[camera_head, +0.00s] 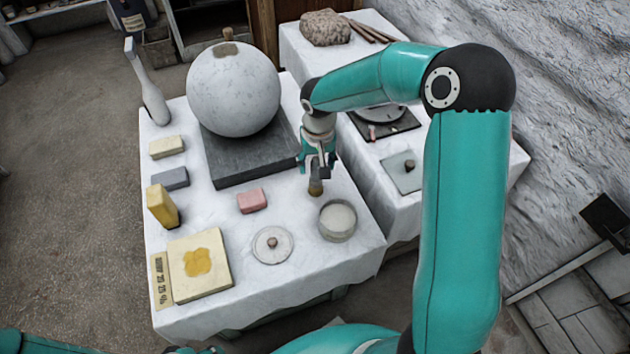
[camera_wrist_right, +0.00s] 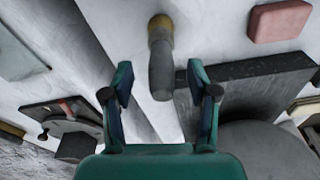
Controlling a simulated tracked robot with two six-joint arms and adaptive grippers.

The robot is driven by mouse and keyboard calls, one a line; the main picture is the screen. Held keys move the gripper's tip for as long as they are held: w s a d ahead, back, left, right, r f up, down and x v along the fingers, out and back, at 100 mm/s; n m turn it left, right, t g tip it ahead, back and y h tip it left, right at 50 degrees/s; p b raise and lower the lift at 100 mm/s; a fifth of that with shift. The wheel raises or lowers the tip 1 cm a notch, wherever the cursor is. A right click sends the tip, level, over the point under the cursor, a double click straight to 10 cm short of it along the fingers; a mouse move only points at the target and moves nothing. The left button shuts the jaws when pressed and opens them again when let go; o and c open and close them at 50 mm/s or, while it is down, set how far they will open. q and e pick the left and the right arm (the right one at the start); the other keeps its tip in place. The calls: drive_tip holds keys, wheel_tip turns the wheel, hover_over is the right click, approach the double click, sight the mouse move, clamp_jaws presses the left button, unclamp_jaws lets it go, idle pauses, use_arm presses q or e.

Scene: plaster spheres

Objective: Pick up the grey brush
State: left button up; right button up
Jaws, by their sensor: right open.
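My left gripper is out of view.
A large plaster sphere (camera_head: 234,90) rests on a dark slab (camera_head: 245,160) left of the gripper. A round tin (camera_head: 337,222), a pink block (camera_head: 251,201) and a lid (camera_head: 272,245) lie near the brush. A second table (camera_head: 375,165) stands to the right.

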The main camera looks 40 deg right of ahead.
sight(316, 173)
drive_tip(key=f, duration=0.4)
drive_tip(key=shift+w+f, duration=0.1)
drive_tip(key=shift+w, duration=0.1)
clamp_jaws()
